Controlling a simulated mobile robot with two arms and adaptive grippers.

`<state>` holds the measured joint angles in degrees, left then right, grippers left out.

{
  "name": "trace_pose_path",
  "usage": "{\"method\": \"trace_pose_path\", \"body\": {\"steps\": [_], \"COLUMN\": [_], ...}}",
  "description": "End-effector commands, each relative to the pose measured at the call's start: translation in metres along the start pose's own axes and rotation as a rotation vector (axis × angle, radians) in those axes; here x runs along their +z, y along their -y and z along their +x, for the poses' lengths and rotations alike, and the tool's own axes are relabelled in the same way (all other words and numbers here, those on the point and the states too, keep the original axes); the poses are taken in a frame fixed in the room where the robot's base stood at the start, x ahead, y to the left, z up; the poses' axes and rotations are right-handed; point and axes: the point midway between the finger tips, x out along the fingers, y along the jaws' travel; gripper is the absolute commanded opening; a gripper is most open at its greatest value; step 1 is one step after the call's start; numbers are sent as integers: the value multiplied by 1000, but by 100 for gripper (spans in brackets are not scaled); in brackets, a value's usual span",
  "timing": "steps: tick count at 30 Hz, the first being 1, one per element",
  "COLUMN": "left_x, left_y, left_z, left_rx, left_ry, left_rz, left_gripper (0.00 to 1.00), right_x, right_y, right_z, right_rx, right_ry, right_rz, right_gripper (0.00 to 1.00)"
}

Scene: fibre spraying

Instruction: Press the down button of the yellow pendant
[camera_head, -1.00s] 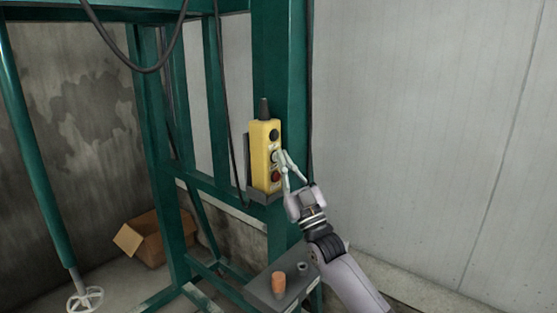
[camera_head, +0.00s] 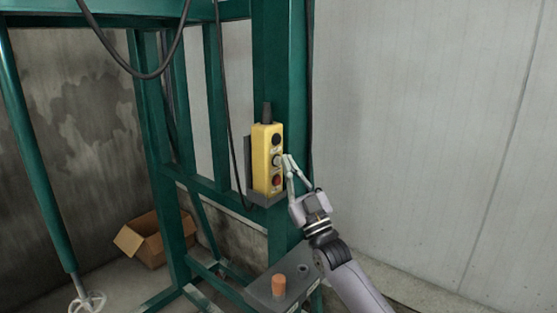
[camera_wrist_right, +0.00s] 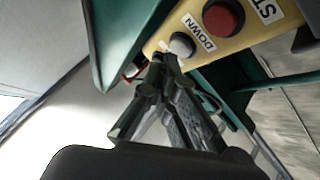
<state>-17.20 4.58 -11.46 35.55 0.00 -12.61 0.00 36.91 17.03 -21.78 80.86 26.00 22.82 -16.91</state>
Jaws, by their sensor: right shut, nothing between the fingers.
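The yellow pendant (camera_head: 262,160) stands upright in a dark holder on a green post in the head view. It has a black button (camera_head: 276,140) at the top, a pale button (camera_head: 277,160) in the middle and a red button (camera_head: 277,181) below. In the right wrist view the pale down button (camera_wrist_right: 182,44) is beside a "DOWN" label, and the red button (camera_wrist_right: 223,17) is by a "STOP" label, partly cut off. My right gripper (camera_head: 287,158) is shut and empty, its fingertips close to the down button. Whether they touch it I cannot tell. My left gripper is not in view.
A dark grey box (camera_head: 264,291) with an orange knob (camera_head: 278,285) is below the pendant, close to my right arm. Green posts and beams surround the pendant. A cardboard box (camera_head: 150,243) lies on the floor at left. The space before the right wall is free.

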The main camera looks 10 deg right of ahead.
Motion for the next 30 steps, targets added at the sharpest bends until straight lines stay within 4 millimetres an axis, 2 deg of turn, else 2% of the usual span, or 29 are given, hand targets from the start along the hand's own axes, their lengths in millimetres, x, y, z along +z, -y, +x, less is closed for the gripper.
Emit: {"method": "trace_pose_path", "body": {"steps": [14, 30], "left_x": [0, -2], "left_y": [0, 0], "left_z": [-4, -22], "left_rx": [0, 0], "left_ry": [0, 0], "left_rz": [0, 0], "left_gripper": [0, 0], "right_x": [-5, -28], "right_y": [-5, -28], "right_z": [-6, -37], "right_rx": [0, -1], "right_ry": [0, 1], "right_rz": [-1, -1], "right_gripper": [0, 0]}}
